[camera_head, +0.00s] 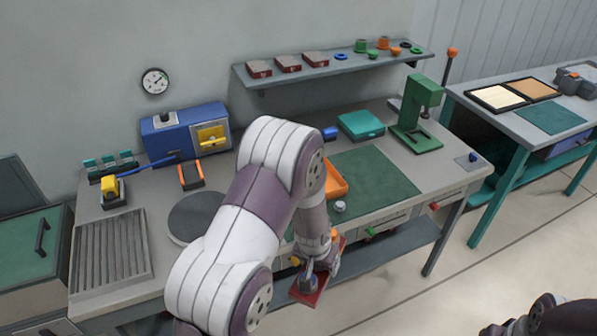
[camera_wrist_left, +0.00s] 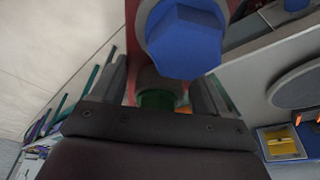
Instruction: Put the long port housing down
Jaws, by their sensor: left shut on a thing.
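The long port housing (camera_head: 312,290) looks like a red plate-like body with a blue hexagonal cap. My left gripper (camera_head: 325,265) is shut on it and holds it tilted in front of the workbench's front edge, below the top. In the left wrist view the blue cap (camera_wrist_left: 184,40) fills the upper middle, with the red body (camera_wrist_left: 232,8) behind it and a dark green round part between the fingers. My left arm hides part of the bench. At the bottom right corner a dark part of my right arm shows, possibly its gripper (camera_head: 508,327); its fingers are unclear.
The workbench (camera_head: 160,208) carries a green mat (camera_head: 375,180), an orange tray (camera_head: 336,181), a grey round plate (camera_head: 195,214), a ribbed grey panel (camera_head: 110,250), a blue machine (camera_head: 185,132) and a green press (camera_head: 418,115). The mat's right part is clear. A shelf (camera_head: 335,70) holds red housings.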

